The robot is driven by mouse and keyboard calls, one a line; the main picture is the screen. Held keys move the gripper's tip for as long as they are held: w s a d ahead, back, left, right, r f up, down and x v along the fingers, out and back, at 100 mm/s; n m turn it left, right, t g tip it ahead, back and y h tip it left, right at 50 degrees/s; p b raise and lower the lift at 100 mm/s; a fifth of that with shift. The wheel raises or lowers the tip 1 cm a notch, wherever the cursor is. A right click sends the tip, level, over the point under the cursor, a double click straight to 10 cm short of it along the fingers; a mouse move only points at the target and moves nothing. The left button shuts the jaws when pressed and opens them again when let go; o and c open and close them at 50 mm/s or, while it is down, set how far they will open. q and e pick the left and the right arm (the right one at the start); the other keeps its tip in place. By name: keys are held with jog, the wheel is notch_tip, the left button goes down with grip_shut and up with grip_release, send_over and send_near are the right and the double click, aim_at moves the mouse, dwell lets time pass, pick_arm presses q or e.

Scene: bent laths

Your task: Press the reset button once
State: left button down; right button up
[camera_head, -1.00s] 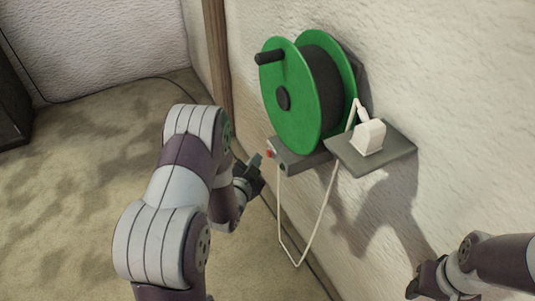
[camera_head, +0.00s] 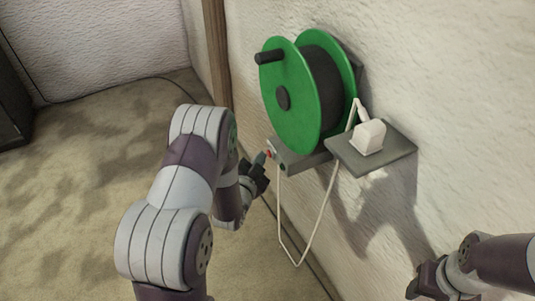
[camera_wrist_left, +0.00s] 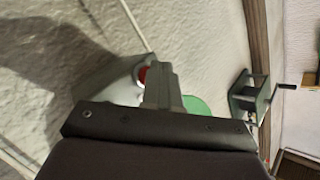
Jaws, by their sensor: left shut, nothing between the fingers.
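The red reset button (camera_head: 268,154) sits on the front end of a grey box (camera_head: 296,158) under the green cable reel (camera_head: 292,97). In the left wrist view the button (camera_wrist_left: 144,75) shows red with a pale collar, partly hidden by my fingers. My left gripper (camera_head: 259,160) is shut and empty, its fingertips right beside the button in the head view. In the left wrist view the shut fingers (camera_wrist_left: 162,82) overlap the button's edge; I cannot tell whether they touch it. My right gripper (camera_head: 418,284) is at the lower right, away from the button; its jaws are too small to read.
A grey shelf (camera_head: 343,156) on the wall holds a white plug-like block (camera_head: 369,136). A white cable (camera_head: 297,262) hangs in a loop below the box. A wooden post (camera_head: 216,60) stands behind. The carpet (camera_head: 90,190) at left is clear.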

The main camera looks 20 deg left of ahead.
pick_arm(q)
jog(key=shift+w+d, duration=0.2)
jog(key=shift+w, duration=0.05)
dwell(0.6)
jog(key=shift+s+a, duration=0.6)
jog(key=shift+s, duration=0.1)
jog(key=s+a, duration=0.1)
jog(key=s, duration=0.1)
jog(key=s+a, duration=0.2)
jog(key=shift+a+p, duration=0.1)
jog(key=shift+p, duration=0.2)
dwell(0.6)
